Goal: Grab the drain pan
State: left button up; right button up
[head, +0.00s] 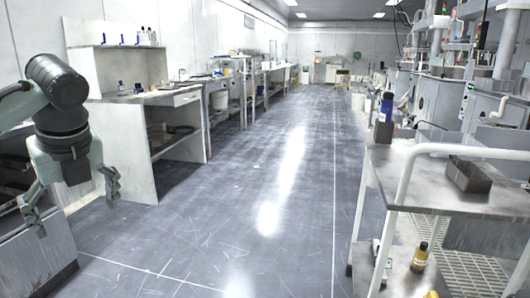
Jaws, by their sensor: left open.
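A dark grey open rectangular pan (468,175), which may be the drain pan, sits on the top shelf of a metal cart (425,185) at the right. A dark, low object (172,136) lies on the lower shelf of the workbench at the left; I cannot tell what it is. My left gripper (75,205) hangs at the left with its fingers pointing down. It is open and empty, far from the pan on the cart. My right gripper is not in view.
A blue bottle (386,108) stands on the cart top, and a yellow bottle (420,256) on its lower shelf. A white rail borders the cart. Workbenches (150,98) line the left wall, and machines stand at the right. The aisle floor (240,180) is clear.

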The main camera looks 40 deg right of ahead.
aim_at(464, 172)
jog(key=i+l+u, duration=0.2)
jog(key=l, duration=0.15)
jog(key=l+u, duration=0.15)
jog(key=l, duration=0.25)
jog(key=l+z, duration=0.2)
jog(key=z, duration=0.2)
jog(key=l+z, duration=0.2)
jog(key=z, duration=0.25)
jog(key=l+z, duration=0.2)
jog(key=z, duration=0.2)
jog(key=l+z, duration=0.2)
jog(key=z, duration=0.25)
jog(key=i+l+z, duration=0.1)
jog(key=z, duration=0.3)
jog(key=i+l+z, duration=0.15)
jog(key=z, duration=0.25)
